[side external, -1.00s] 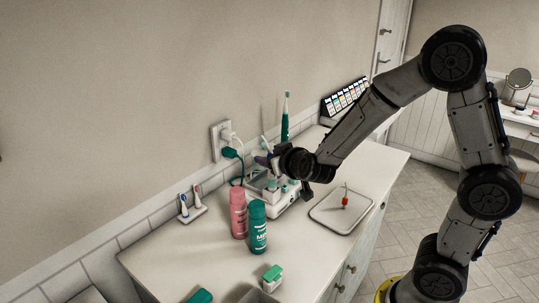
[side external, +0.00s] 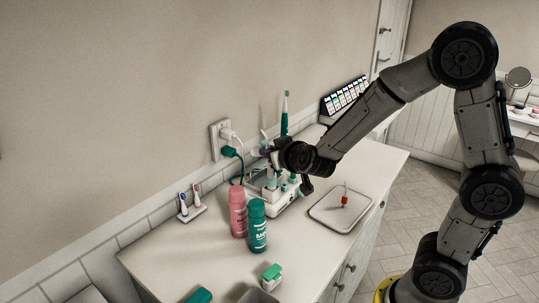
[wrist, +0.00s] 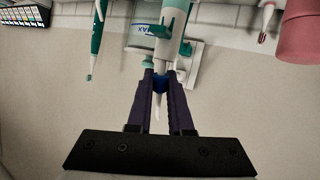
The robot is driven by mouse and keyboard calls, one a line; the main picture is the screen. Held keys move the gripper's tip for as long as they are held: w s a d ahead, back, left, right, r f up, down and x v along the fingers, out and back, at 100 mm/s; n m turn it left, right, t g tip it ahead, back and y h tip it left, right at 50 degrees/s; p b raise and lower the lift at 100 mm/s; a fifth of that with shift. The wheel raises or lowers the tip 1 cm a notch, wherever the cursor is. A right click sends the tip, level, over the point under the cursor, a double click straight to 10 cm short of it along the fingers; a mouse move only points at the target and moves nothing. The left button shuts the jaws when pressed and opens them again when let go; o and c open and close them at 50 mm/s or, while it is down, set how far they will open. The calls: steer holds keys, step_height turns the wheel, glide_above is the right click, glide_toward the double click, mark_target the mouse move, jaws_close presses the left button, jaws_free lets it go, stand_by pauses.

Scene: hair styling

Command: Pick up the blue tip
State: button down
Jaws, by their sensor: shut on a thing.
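The blue tip (wrist: 160,84) is a small piece with a blue collar and a pale, pointed end. In the wrist view it sits between the two dark fingers of my gripper (wrist: 160,75), which is shut on it. The pale end points back toward the palm. The white and teal dental station (wrist: 146,38) lies just beyond the fingertips. In the side view my gripper (side external: 270,149) is above the station (side external: 283,200), near the wall. The tip is too small to make out there, and my wrist hides part of the station.
A pink can (side external: 237,211) and a green can (side external: 257,228) stand close in front of the station. A tray (side external: 324,221) holding a red-collared tip (side external: 344,200) lies to the right. A toothbrush stand (side external: 191,214) is by the wall, with clear counter before it.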

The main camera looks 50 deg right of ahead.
steer(key=s+a+r, duration=0.2)
steer(key=s+r, duration=0.9)
steer(key=s, duration=0.2)
steer(key=shift+s+a+r, duration=0.25)
steer(key=shift+s+r, duration=0.1)
steer(key=shift+s, duration=0.05)
